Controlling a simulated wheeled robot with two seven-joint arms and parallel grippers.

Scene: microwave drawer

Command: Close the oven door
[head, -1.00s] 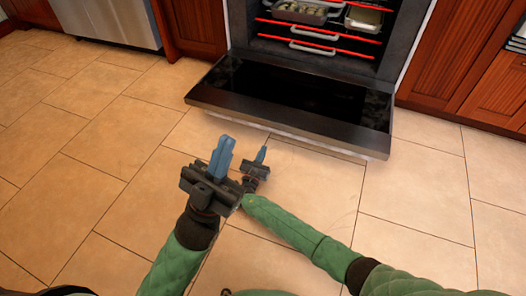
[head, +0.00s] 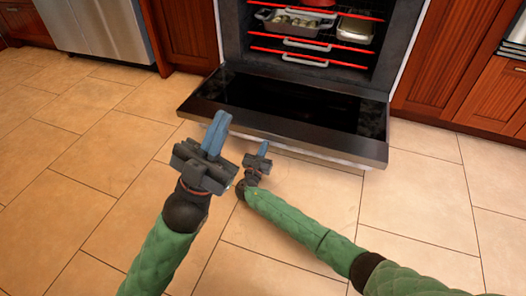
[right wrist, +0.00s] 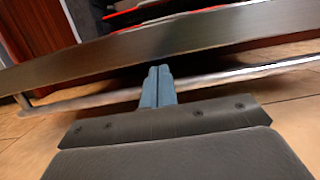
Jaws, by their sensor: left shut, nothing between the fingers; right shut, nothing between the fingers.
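The oven door (head: 285,115) is folded down open, its dark inner face up, in front of the oven cavity (head: 310,50). My left gripper (head: 218,132) is shut and empty, raised in front of the door's left part in the head view. My right gripper (head: 263,149) is shut and empty, low near the door's front edge. In the right wrist view the right fingers (right wrist: 157,85) point at the door's edge (right wrist: 150,45) and overlap the handle bar (right wrist: 215,76). I cannot tell whether they touch it.
Inside the oven are red-edged racks (head: 310,57) with a metal tray of food (head: 293,22) and another pan (head: 356,29). Wooden cabinets (head: 465,85) stand at the right and a steel appliance (head: 98,30) at the left. The tiled floor (head: 90,150) is clear.

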